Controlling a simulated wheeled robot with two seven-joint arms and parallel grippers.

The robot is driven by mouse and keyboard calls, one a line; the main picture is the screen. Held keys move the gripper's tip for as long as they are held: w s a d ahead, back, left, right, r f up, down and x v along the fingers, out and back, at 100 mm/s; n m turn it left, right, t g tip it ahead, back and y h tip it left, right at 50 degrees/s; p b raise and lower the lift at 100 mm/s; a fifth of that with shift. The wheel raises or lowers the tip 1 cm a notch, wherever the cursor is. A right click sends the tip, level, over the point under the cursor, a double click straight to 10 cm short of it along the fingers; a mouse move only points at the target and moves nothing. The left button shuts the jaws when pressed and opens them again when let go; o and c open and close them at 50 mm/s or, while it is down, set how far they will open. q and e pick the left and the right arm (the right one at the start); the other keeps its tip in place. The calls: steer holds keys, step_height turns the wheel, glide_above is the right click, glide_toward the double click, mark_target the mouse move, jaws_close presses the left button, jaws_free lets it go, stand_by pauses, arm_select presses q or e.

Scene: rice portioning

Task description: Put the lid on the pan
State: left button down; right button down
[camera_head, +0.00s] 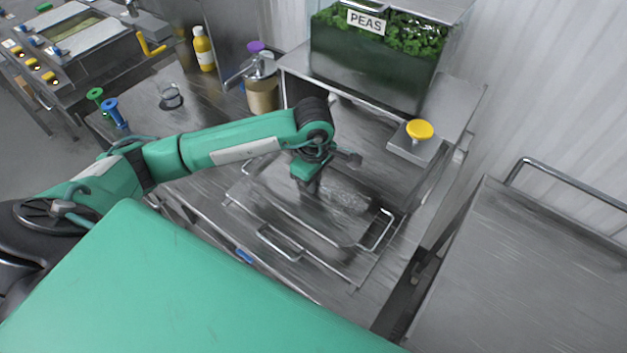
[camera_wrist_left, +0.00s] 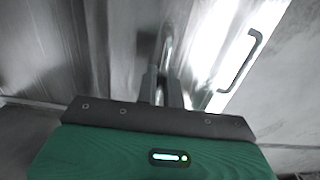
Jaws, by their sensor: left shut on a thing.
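The steel pan (camera_head: 378,230) sits on the steel counter below the pea bin, with wire handles at its front and right; one pan handle (camera_wrist_left: 240,60) also shows in the left wrist view. My left gripper (camera_head: 312,188) is over the pan, pointing down. In the left wrist view its fingers (camera_wrist_left: 161,88) are shut on an upright metal handle (camera_wrist_left: 166,45), which looks like the lid's. The shiny grey lid (camera_wrist_left: 100,45) is hard to tell from the pan, and I cannot tell whether it touches the rim. My right gripper is out of view.
A glass bin of peas (camera_head: 375,55) stands behind the pan. A yellow button (camera_head: 419,130) is on a box at the right. A dispenser (camera_head: 262,85), a yellow bottle (camera_head: 204,50) and a glass (camera_head: 171,96) stand at the left. A bare steel surface (camera_head: 530,270) lies right.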

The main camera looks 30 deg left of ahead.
arm_select(q)
steer(key=c, duration=1.5)
jaws_free()
steer(key=shift+o, duration=0.2)
step_height(320, 180, up, 14)
steer(key=b, duration=0.4)
